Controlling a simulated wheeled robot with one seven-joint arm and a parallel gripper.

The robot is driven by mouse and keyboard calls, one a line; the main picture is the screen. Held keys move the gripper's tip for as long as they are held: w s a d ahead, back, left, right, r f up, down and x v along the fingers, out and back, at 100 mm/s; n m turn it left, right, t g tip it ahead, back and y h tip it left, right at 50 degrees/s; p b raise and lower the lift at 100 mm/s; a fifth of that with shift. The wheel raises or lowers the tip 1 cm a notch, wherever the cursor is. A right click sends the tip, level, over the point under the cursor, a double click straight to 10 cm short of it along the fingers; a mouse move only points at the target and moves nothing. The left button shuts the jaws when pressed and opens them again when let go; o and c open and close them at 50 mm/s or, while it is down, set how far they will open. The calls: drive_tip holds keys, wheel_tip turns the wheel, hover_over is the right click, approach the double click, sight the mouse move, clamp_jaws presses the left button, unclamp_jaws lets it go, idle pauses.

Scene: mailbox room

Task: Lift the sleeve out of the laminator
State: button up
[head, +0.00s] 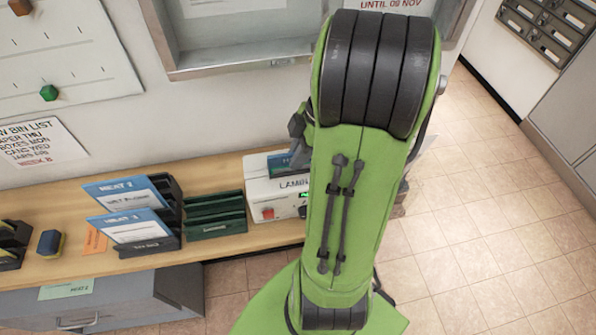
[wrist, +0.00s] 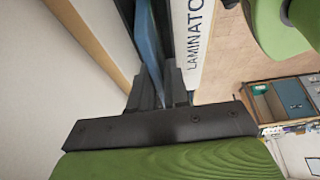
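The laminator (head: 267,195) is a white box with a red button and a small green display on its front. It stands on the wooden shelf, its right part hidden behind my green arm. A blue sleeve (head: 280,163) shows at its top. In the wrist view the blue sleeve (wrist: 149,45) stands beside the laminator's white lettered face (wrist: 192,50). My gripper (wrist: 163,90) has its two dark fingers close together with the sleeve's edge between them, and looks shut on it. In the head view my arm hides the fingertips. Whether the sleeve's lower end is still in the slot is unclear.
Left of the laminator on the shelf (head: 260,238) stand a green rack (head: 215,215) and blue-topped cards (head: 122,192) in dark holders. A framed notice board hangs on the wall behind. A grey cabinet (head: 110,300) is below the shelf. The tiled floor at right is clear.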

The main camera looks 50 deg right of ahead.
clamp_jaws()
drive_tip(key=shift+r, duration=0.1)
